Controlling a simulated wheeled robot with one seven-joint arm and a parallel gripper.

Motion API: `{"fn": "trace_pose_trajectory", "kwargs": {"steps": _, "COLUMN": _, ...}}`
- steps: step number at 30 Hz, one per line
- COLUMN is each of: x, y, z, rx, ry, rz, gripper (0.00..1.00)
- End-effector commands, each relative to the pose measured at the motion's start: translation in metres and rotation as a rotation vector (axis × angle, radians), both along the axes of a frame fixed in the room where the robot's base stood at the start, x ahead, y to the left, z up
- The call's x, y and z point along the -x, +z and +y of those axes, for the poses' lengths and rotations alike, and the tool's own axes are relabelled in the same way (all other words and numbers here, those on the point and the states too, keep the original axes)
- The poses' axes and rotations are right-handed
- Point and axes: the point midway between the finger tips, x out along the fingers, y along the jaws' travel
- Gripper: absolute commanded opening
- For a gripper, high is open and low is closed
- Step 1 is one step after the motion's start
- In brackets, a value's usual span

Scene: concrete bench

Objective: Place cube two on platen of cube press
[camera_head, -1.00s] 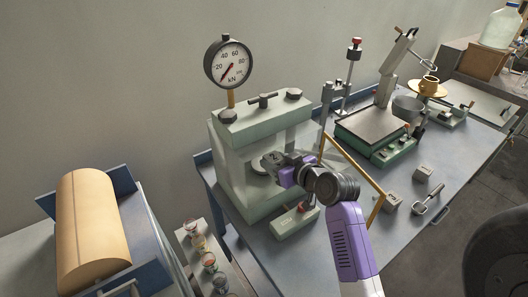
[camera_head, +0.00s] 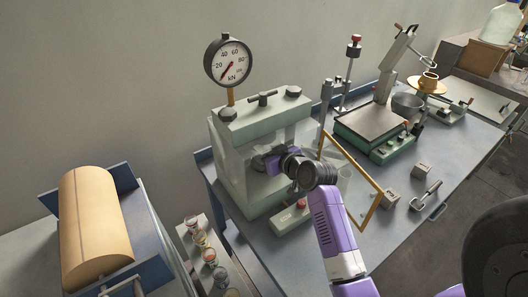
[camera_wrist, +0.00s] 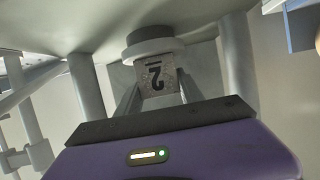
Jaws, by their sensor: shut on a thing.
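Cube two (camera_wrist: 157,80), grey and speckled with a dark 2 that looks upside down, sits between my fingertips in the wrist view. My gripper (camera_wrist: 158,93) is shut on it. A pale round platen (camera_wrist: 155,42) of the press shows just beyond the cube's top in that view. In the head view my gripper (camera_head: 263,163) reaches inside the pale green cube press (camera_head: 228,155), between its columns. The cube is hidden there by my gripper. The lower platen is mostly hidden, so I cannot tell whether the cube touches it.
The clear guard with a yellow frame (camera_head: 350,166) stands open at the right of my wrist. Press columns (camera_wrist: 238,65) flank my gripper. Two other grey cubes, one at the back (camera_head: 423,170) and one nearer (camera_head: 391,199), lie on the bench right of the guard.

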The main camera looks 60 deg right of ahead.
Motion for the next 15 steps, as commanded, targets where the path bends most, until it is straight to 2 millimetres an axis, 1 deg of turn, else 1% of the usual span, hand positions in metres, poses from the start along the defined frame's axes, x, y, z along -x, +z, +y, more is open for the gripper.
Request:
{"fn": "trace_pose_trajectory", "kwargs": {"steps": 1, "x": 0.0, "y": -0.0023, "z": 0.0002, "rx": 0.0, "ry": 0.0, "rz": 0.0, "gripper": 0.46}}
{"fn": "trace_pose_trajectory", "kwargs": {"steps": 4, "x": 0.0001, "y": -0.0014, "z": 0.0001, "rx": 0.0, "ry": 0.0, "rz": 0.001, "gripper": 0.66}}
{"fn": "trace_pose_trajectory", "kwargs": {"steps": 12, "x": 0.0001, "y": -0.0012, "z": 0.0002, "rx": 0.0, "ry": 0.0, "rz": 0.001, "gripper": 0.66}}
{"fn": "trace_pose_trajectory", "kwargs": {"steps": 15, "x": 0.0001, "y": 0.0017, "z": 0.0001, "rx": 0.0, "ry": 0.0, "rz": 0.0, "gripper": 0.66}}
